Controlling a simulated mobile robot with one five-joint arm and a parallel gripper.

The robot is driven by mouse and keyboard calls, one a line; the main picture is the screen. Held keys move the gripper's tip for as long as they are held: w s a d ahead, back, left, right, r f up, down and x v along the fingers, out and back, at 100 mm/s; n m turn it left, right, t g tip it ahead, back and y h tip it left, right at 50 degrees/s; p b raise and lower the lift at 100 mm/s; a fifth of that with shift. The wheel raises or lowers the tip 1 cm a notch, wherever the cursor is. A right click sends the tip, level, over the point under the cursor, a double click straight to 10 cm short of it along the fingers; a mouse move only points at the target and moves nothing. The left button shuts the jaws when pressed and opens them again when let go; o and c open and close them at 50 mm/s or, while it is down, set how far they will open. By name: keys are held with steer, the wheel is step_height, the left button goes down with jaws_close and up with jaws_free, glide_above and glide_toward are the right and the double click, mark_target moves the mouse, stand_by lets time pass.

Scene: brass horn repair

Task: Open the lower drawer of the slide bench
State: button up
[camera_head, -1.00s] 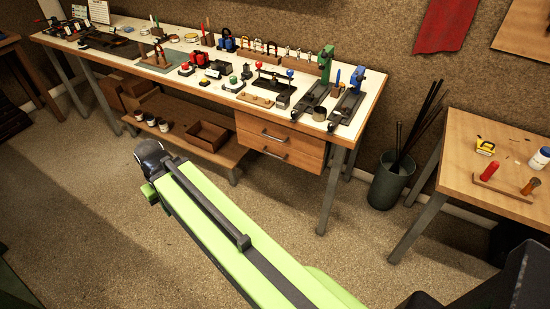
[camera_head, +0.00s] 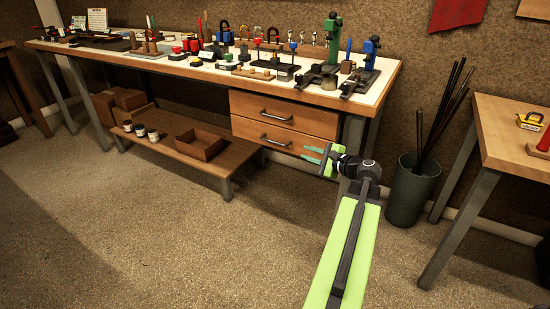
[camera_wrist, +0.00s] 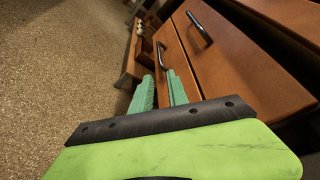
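The slide bench (camera_head: 390,88) has two wooden drawers under its right end, both closed. The lower drawer (camera_head: 246,130) has a dark bar handle (camera_head: 276,142). My gripper (camera_head: 306,154) is at the right end of the lower drawer's front, its teal fingers pointing left along it. In the wrist view the lower drawer (camera_wrist: 180,48) and its handle (camera_wrist: 161,57) lie just beyond the fingertips (camera_wrist: 160,77). The fingers are apart with a gap between them. The handle's near end lines up close to the right finger; I cannot tell whether they touch.
The upper drawer (camera_head: 310,116) is just above. A low shelf (camera_head: 217,166) with an open box (camera_head: 199,144) and several small jars stands left of the drawers. A bin with rods (camera_head: 408,196) and a side table (camera_head: 500,145) are to the right. The floor in front is clear.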

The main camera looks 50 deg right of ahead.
mark_target(280, 144)
steer(key=b+x, duration=0.3)
steer(key=x, duration=1.4)
steer(key=shift+w+f+b, duration=0.1)
steer(key=shift+w+b, duration=0.1)
steer(key=shift+b, duration=0.1)
jaws_close()
stand_by(0.4)
